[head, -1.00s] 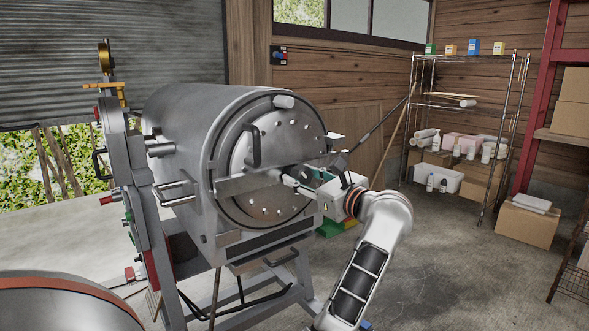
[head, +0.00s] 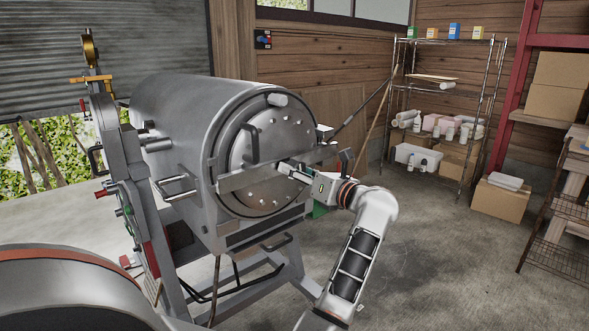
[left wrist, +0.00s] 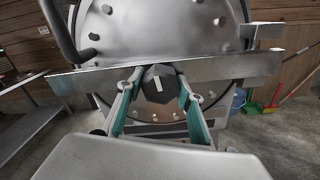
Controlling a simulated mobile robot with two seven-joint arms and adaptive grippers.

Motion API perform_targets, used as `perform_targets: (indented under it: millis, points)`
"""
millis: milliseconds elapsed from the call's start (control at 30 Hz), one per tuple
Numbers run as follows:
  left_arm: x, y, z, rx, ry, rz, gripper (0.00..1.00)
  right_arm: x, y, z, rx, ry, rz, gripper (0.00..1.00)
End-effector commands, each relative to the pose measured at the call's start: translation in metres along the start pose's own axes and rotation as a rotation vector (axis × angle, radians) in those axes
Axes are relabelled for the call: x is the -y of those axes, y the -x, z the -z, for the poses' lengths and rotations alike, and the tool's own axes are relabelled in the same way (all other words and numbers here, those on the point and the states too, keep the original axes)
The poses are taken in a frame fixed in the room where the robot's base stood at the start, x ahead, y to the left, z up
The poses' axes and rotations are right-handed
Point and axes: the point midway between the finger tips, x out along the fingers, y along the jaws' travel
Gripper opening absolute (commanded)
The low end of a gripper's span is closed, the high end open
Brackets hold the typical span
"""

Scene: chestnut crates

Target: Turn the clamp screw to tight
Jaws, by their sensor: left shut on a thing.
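The clamp screw (left wrist: 160,84) is a dark faceted knob with a pale mark on its face, in the middle of the left wrist view. It sits at the flat metal bar (left wrist: 215,69) that crosses the round door (head: 275,140) of the steel drum. My left gripper (head: 289,170) is at the middle of that bar. In the left wrist view its two teal-and-grey fingers (left wrist: 159,92) close on the knob from both sides. In the head view the gripper mostly hides the screw. My right gripper is not in view.
The drum (head: 175,110) stands on a grey frame with a handle at its side. A wire shelf (head: 440,85) with bottles and a cardboard box (head: 499,203) stand at the right. The concrete floor between is clear. A blue bucket (left wrist: 238,101) shows in the left wrist view.

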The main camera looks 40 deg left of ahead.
Motion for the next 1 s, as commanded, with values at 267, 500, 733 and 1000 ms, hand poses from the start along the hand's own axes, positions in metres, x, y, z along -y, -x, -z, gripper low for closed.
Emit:
perform_targets:
  millis: [267, 500, 733, 1000]
  points:
    - [0.0, 0.0, 0.0, 0.001, -0.004, -0.001, 0.15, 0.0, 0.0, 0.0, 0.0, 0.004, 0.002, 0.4]
    - [0.0, 0.0, 0.0, 0.001, -0.003, -0.001, 0.54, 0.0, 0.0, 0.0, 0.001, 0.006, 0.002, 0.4]
    - [0.0, 0.0, 0.0, 0.0, -0.002, -0.001, 0.54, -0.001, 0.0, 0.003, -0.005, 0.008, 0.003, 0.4]
    - [0.001, 0.028, 0.001, -0.002, -0.002, 0.002, 0.54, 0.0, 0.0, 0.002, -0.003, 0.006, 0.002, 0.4]
